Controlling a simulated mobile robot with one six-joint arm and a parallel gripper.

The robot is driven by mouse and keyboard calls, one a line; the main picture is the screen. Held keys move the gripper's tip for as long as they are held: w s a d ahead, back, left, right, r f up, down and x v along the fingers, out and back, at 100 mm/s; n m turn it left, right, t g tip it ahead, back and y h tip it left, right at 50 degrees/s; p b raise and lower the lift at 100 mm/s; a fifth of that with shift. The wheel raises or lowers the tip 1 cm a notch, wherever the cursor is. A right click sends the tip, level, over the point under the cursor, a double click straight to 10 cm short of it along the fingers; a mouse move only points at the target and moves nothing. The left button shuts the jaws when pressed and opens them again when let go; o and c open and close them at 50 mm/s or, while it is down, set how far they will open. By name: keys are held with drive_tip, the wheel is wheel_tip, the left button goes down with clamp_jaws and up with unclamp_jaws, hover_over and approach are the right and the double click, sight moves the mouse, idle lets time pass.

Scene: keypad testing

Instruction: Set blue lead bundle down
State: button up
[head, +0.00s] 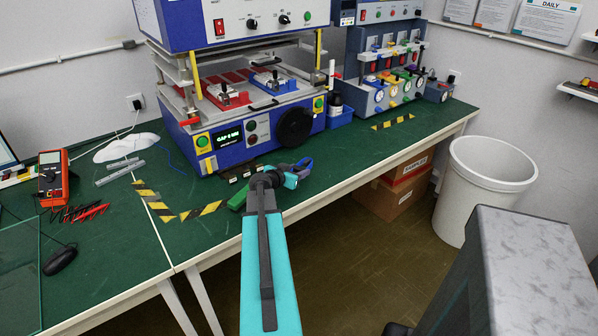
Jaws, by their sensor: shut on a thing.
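My arm reaches up from the bottom middle of the head view to the table's front edge. My gripper (298,168) is at its far end, small and partly hidden by my own wrist. It is shut on a small blue-purple thing (304,164), which looks like the blue lead bundle. The fingertips do not show clearly. I cannot tell whether the bundle touches the green table top (345,150) or hangs just above it.
The blue press (222,140) with a black knob stands behind my gripper. Left are a red multimeter (53,176), red leads (85,212), a black mouse (60,260) and yellow-black tape marks (152,200). A white bin (480,190) stands on the floor at right.

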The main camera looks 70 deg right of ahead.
sight(295, 167)
drive_tip(key=shift+w+d+f+p, duration=0.1)
drive_tip(key=shift+w+d+p, duration=0.05)
drive_tip(key=shift+d, duration=0.45)
drive_tip(key=shift+w+d+p, duration=0.15)
drive_tip(key=shift+d, duration=0.4)
drive_tip(key=shift+d, duration=0.1)
drive_tip(key=shift+w+d+f, duration=0.1)
drive_tip(key=shift+w+d, duration=0.05)
drive_tip(key=shift+d, duration=0.2)
drive_tip(key=shift+f+p, duration=0.8)
drive_tip(key=shift+f, duration=0.9)
drive_tip(key=shift+f, duration=0.1)
drive_tip(key=o, duration=1.1)
drive_tip(key=shift+r, duration=0.2)
drive_tip(key=shift+b+v, duration=0.5)
drive_tip(key=shift+v, duration=1)
drive_tip(key=shift+b+v, duration=1.15)
drive_tip(key=shift+v, duration=3.4)
